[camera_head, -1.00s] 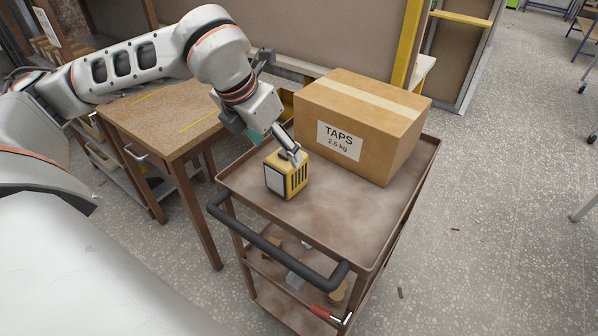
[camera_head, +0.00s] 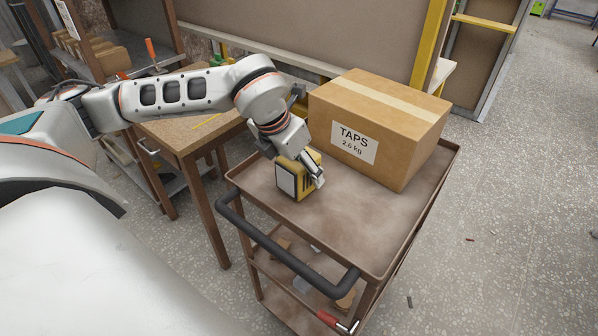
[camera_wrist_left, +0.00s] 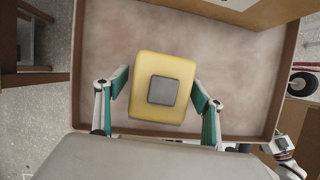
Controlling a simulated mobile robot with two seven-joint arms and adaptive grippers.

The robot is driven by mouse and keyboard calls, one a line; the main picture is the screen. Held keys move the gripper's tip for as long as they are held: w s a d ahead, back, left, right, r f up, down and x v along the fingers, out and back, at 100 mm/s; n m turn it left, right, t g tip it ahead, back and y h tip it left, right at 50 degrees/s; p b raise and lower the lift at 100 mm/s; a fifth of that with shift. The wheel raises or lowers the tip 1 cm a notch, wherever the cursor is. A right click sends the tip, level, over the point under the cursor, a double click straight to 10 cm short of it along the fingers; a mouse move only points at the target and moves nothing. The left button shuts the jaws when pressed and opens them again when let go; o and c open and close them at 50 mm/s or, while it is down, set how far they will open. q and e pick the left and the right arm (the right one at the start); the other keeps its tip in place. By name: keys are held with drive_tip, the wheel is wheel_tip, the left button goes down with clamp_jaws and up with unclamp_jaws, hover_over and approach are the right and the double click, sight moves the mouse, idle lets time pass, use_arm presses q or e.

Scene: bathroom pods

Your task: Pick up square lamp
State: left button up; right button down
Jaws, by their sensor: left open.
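The square lamp (camera_head: 297,177) is a yellow block with a pale front panel and dark slots on its side. It stands on the brown cart top (camera_head: 340,225), near the handle end. In the left wrist view the lamp (camera_wrist_left: 148,65) shows its yellow top with a grey square on it. My left gripper (camera_wrist_left: 163,88) is open, with its teal fingers on either side of the lamp's lower half. In the head view my left gripper (camera_head: 308,165) is down at the lamp and partly covers it. Whether the fingers touch the lamp I cannot tell. My right gripper is not in view.
A large cardboard box (camera_head: 378,125) marked TAPS stands on the cart just behind and right of the lamp. A black handle (camera_head: 285,258) runs along the near edge. A wooden table (camera_head: 185,130) stands to the left. The cart's front right is clear.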

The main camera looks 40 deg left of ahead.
use_arm(q)
drive_tip(key=c, duration=1.5)
drive_tip(key=shift+r, duration=0.1)
